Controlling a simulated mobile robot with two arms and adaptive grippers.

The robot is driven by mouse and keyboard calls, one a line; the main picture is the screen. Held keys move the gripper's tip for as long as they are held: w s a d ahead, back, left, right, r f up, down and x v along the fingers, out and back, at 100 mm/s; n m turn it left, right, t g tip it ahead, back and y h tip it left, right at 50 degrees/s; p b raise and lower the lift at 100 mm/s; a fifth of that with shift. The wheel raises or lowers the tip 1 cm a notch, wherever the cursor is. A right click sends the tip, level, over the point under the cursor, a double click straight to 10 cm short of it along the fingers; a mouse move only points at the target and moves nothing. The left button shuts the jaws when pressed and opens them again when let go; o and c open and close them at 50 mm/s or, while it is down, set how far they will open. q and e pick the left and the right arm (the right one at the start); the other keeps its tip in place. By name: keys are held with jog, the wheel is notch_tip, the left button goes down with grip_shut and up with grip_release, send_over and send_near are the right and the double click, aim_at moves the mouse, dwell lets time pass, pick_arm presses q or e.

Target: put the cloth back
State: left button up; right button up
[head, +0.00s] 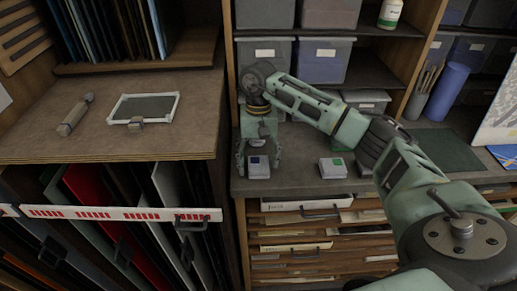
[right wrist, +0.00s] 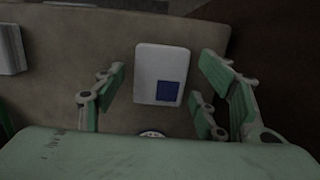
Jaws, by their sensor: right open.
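My right gripper (head: 257,160) reaches down over the shelf counter, with its fingers spread apart. A small pale block with a blue square (head: 258,169) lies on the counter between its fingers. In the right wrist view the block (right wrist: 160,66) lies between the two open fingers (right wrist: 157,95), with gaps on both sides. A similar pale block with a green square (head: 332,168) lies to its right. No loose cloth can be made out for certain. My left gripper is not in view.
Grey lidded bins (head: 321,60) stand on the shelves behind. Wooden dividers edge the counter (head: 300,185) on the left. A framed panel (head: 145,107) and a roller-like tool (head: 76,115) lie on the left bench. A blue cylinder (head: 447,92) stands at right.

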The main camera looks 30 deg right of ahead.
aim_at(258, 160)
jog(key=r+b, duration=0.1)
jog(key=r, duration=0.1)
jog(key=r+b, duration=0.1)
jog(key=r, duration=0.1)
jog(key=w+r, duration=0.1)
jog(key=r, duration=0.1)
jog(key=shift+d+r+b, duration=0.2)
jog(key=shift+d+b, duration=0.1)
jog(key=shift+b, duration=0.1)
jog(key=shift+w+d+r, duration=0.1)
jog(key=shift+w+r, duration=0.05)
jog(key=shift+r, duration=1.25)
jog(key=shift+w+d+r, duration=0.1)
jog(key=shift+r, duration=1.25)
